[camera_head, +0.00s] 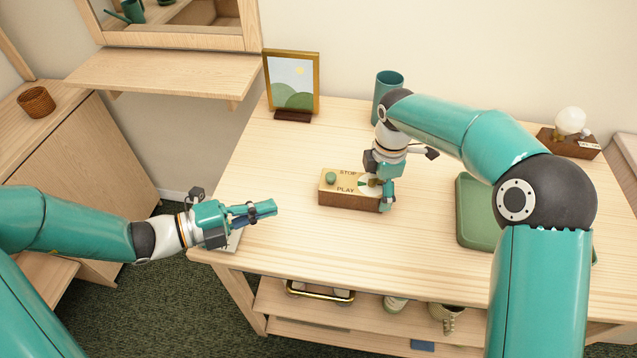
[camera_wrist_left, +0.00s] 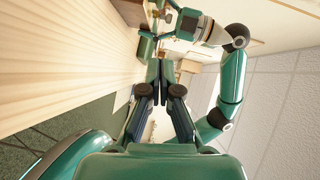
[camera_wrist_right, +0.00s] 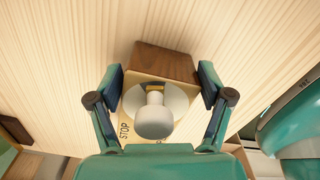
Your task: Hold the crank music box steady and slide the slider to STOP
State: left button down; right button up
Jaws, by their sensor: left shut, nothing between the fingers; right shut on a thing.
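The crank music box (camera_head: 347,201) stands on the table, with dark wood sides and a cream top lettered STOP at the back and PLAY at the front. A green slider knob (camera_head: 331,178) sits left of the lettering; I cannot tell exactly which word it lines up with. My right gripper (camera_head: 377,200) is shut on the box's right end, its fingers on opposite sides. The right wrist view shows a pale round knob (camera_wrist_right: 154,122) over a metal disc between the fingers. My left gripper (camera_head: 275,207) is shut and empty, left of the box and apart from it.
A framed picture (camera_head: 292,85) and a teal cup (camera_head: 389,80) stand behind the box. A green tray (camera_head: 474,215) lies to the right, partly behind my right arm. A bulb on a wooden base (camera_head: 568,143) stands at the back right. Table between left gripper and box is clear.

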aim_at(321, 183)
pick_arm(q)
jog(key=x, duration=1)
jog(key=shift+d+f, duration=0.1)
jog(key=w, duration=0.3)
jog(key=shift+d+f, duration=0.35)
jog(key=shift+w+d, duration=0.1)
jog(key=shift+w, duration=0.35)
jog(key=shift+w+d, duration=0.15)
jog(key=shift+w, duration=1.2)
pick_arm(e)
jog(key=shift+a, duration=0.1)
jog(key=shift+s, duration=0.1)
